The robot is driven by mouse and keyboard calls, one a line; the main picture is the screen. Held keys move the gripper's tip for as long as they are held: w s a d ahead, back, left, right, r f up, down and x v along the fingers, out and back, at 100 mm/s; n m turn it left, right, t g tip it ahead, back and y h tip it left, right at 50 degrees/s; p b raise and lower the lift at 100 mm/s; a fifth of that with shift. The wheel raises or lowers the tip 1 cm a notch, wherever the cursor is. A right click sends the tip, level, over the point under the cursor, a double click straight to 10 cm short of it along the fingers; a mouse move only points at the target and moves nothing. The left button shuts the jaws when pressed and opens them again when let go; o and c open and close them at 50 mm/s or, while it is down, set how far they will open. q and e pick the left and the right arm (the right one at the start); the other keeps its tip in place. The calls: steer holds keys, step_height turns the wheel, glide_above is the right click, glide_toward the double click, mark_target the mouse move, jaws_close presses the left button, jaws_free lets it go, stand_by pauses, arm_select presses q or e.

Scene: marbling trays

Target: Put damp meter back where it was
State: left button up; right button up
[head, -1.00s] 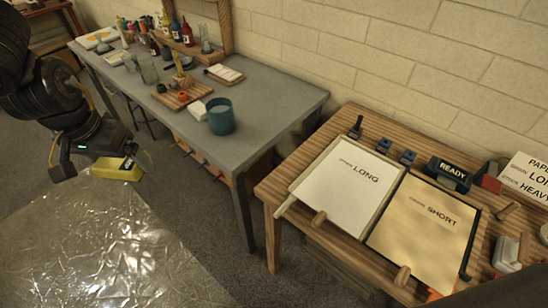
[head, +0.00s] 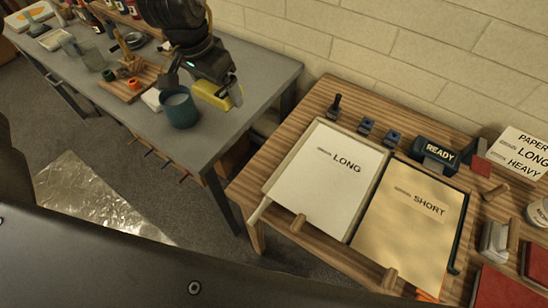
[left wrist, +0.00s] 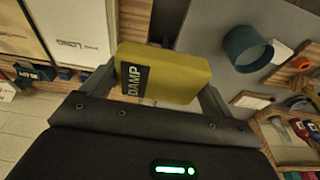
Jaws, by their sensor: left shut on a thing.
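The damp meter (head: 211,96) is a yellow block held over the right end of the grey table in the head view. In the left wrist view the damp meter (left wrist: 172,76) shows a black label reading DAMP. My left gripper (head: 222,87) is shut on it, with a finger on either side in the wrist view. It hangs just right of the teal cup (head: 181,112) in the head view; whether the meter touches the table I cannot tell. My right gripper is not in view.
The grey table (head: 235,112) also holds a wooden block with small pots (head: 130,85), glass jars and bottles. Right of it, a slatted wooden table (head: 315,105) bears trays marked LONG (head: 322,180) and SHORT (head: 412,222), a READY block (head: 436,150) and a paper sign (head: 520,157).

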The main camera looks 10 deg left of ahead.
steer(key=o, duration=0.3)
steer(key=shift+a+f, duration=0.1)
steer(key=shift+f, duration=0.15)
arm_select(q)
steer(key=s+d+f+m+g+h, duration=0.1)
steer(key=s+d+f+m+g, duration=0.1)
steer(key=s+d+f+m, duration=0.55)
steer(key=s+d+f+m+g, duration=0.1)
steer(key=s+d+f+m, duration=0.3)
steer(key=d+m, duration=0.6)
steer(key=p, duration=0.2)
glide_above(267, 164)
steer(key=f, duration=0.6)
steer(key=s+f, duration=0.1)
steer(key=f, duration=0.2)
steer(key=shift+f, duration=0.15)
steer(key=shift+w+a+f, duration=0.25)
steer(key=shift+w+f, duration=0.2)
steer(key=shift+f, duration=0.2)
step_height(267, 164, down, 3)
steer(key=shift+w+r+p, duration=0.1)
steer(key=shift+w+p, duration=0.05)
steer(key=shift+p, duration=0.25)
steer(key=shift+f, duration=0.25)
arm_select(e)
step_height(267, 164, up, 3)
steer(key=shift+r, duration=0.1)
